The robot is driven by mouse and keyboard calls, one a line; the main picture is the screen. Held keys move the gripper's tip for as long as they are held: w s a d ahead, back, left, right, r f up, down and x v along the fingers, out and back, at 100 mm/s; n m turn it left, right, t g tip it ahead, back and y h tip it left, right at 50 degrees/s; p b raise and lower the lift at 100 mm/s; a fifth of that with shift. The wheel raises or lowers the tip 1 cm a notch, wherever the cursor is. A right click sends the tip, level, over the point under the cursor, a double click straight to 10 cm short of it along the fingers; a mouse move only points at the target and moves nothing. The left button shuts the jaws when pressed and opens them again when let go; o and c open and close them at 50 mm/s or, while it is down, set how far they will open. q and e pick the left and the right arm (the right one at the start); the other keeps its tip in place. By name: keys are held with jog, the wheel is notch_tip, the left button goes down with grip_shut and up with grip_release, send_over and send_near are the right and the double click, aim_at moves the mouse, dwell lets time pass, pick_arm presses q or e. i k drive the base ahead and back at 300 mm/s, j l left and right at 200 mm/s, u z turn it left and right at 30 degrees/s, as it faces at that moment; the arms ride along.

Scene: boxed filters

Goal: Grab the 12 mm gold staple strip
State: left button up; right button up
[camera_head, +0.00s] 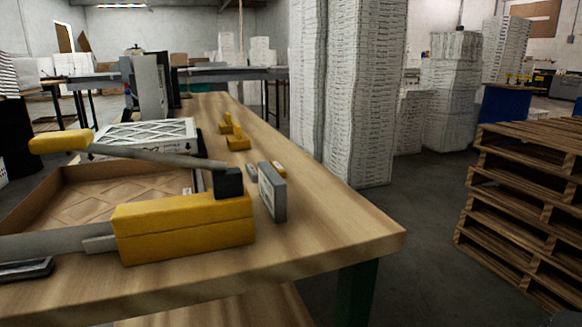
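A small gold-coloured strip (279,169) lies on the wooden workbench (340,232), just behind and right of an upright grey box (272,192). It is partly hidden by that box, and its size marking is too small to read. A small grey strip (251,172) lies on the bench just left of the box. I cannot make out either of my grippers in this view.
A large yellow tool (185,228) with a long grey lever and yellow handle (60,140) fills the front left. Behind it is an open cardboard box (75,180). Small yellow tools (238,141) stand farther back. The bench's front right corner is clear; pallets (520,200) stand right.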

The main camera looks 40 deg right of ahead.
aim_at(278, 169)
jog(key=k+l, duration=0.1)
jog(key=l, duration=0.25)
jog(key=k+l, duration=0.1)
jog(key=l, duration=0.3)
jog(key=k+l+u, duration=0.1)
jog(key=l, duration=0.25)
jog(key=k+l, duration=0.1)
jog(key=l, duration=0.3)
jog(key=k+l, duration=0.15)
jog(key=l, duration=0.2)
jog(key=k+l, duration=0.1)
jog(key=l, duration=0.25)
jog(key=u, duration=0.05)
